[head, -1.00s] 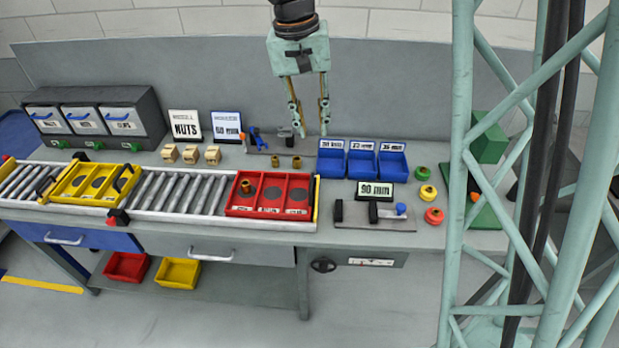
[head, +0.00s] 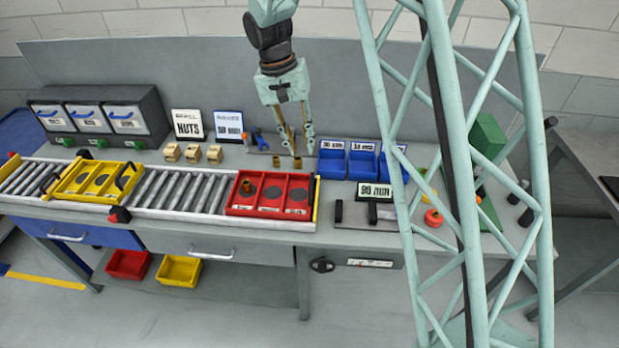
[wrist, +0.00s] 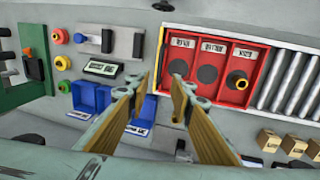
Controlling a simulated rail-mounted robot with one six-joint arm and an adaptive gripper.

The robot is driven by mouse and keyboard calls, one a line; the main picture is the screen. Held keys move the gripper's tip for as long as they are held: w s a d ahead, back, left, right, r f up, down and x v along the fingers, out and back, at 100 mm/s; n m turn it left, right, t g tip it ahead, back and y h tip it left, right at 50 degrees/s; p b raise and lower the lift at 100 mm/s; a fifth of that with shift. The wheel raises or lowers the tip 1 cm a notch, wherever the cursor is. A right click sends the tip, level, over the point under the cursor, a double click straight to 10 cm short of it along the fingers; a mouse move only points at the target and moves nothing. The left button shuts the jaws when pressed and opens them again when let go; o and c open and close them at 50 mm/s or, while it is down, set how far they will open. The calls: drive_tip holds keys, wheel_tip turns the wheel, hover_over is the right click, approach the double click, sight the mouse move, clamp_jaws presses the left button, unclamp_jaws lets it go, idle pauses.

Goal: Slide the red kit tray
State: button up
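The red kit tray (head: 285,193) sits at the right end of the roller track, beside the yellow end stop. It has three compartments with dark round recesses. A brass part (head: 246,186) stands in its left compartment in the head view. The tray also shows in the wrist view (wrist: 215,97), at upper right, with the brass part (wrist: 237,80) in its right compartment there. My gripper (head: 301,150) is open and empty, fingers pointing down, behind the tray and above the bench. Its fingers (wrist: 163,85) show apart in the wrist view, with nothing between them.
A yellow tray (head: 76,180) sits farther left on the rollers (head: 180,190), with bare rollers between. Blue bins (head: 331,164) and a 90 mm sign (head: 374,191) are at right. My lattice column hides part of the bench.

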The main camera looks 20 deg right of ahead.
sight(311, 182)
drive_tip(key=shift+f, duration=0.15)
drive_tip(key=shift+s+d+f, duration=0.15)
drive_tip(key=shift+d+f, duration=0.25)
drive_tip(key=shift+f, duration=1.8)
drive_tip(key=shift+s+d+f, duration=0.2)
drive_tip(key=shift+d+f, duration=0.25)
drive_tip(key=shift+f, duration=1.75)
drive_tip(key=shift+s+d+f, duration=0.15)
drive_tip(key=shift+d+f, duration=0.25)
drive_tip(key=shift+f, duration=1.8)
clamp_jaws()
